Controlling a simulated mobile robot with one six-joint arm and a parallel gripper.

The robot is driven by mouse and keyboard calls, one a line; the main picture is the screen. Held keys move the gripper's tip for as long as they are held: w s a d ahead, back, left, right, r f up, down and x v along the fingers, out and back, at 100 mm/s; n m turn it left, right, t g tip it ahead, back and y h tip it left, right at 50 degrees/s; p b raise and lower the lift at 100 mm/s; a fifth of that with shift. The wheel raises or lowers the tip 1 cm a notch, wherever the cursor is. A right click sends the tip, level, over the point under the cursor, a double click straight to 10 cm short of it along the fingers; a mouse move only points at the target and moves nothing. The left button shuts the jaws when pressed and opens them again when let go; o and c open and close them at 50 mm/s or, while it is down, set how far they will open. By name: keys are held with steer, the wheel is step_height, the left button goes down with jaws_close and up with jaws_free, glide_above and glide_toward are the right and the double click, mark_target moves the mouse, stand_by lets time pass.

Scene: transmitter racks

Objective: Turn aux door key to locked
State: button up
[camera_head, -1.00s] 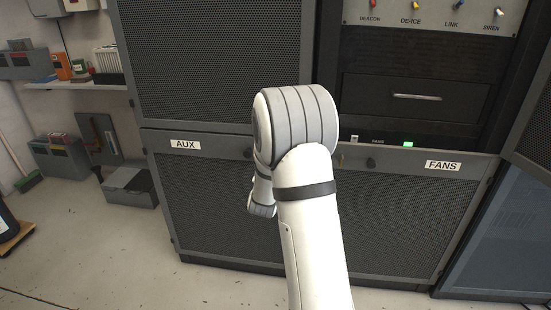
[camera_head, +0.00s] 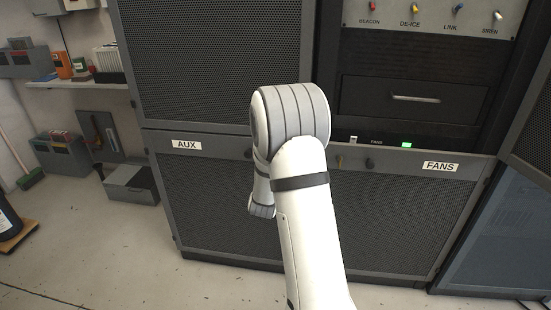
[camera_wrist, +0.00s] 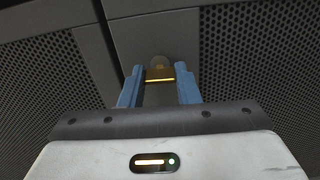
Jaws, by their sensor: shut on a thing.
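The AUX door (camera_head: 215,205) is a dark mesh panel with a grey frame and a white AUX label (camera_head: 187,145), at the lower left of the rack. In the wrist view my gripper (camera_wrist: 161,76) has its two blue fingers shut on the aux door key (camera_wrist: 161,68), a small brass-coloured piece in front of a round lock on the door frame. The fingers hide its sides, and I cannot tell which position it points to. In the head view my arm hides the key and the gripper.
The FANS door (camera_head: 400,215) is at the right, with its own small key (camera_head: 340,162) and dark knob (camera_head: 370,164). A drawer (camera_head: 415,98) and a switch panel (camera_head: 435,15) are above. A grey box (camera_head: 131,186) stands on the floor at the left.

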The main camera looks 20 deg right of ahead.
steer(key=shift+w+a+n, duration=0.1)
steer(key=shift+a+n, duration=0.05)
steer(key=shift+n, duration=0.25)
steer(key=o, duration=0.8)
steer(key=shift+c, duration=0.2)
steer(key=shift+o, duration=1.1)
steer(key=p+v, duration=0.1)
steer(key=v, duration=0.6)
steer(key=shift+s+a, duration=0.2)
steer(key=shift+s, duration=0.15)
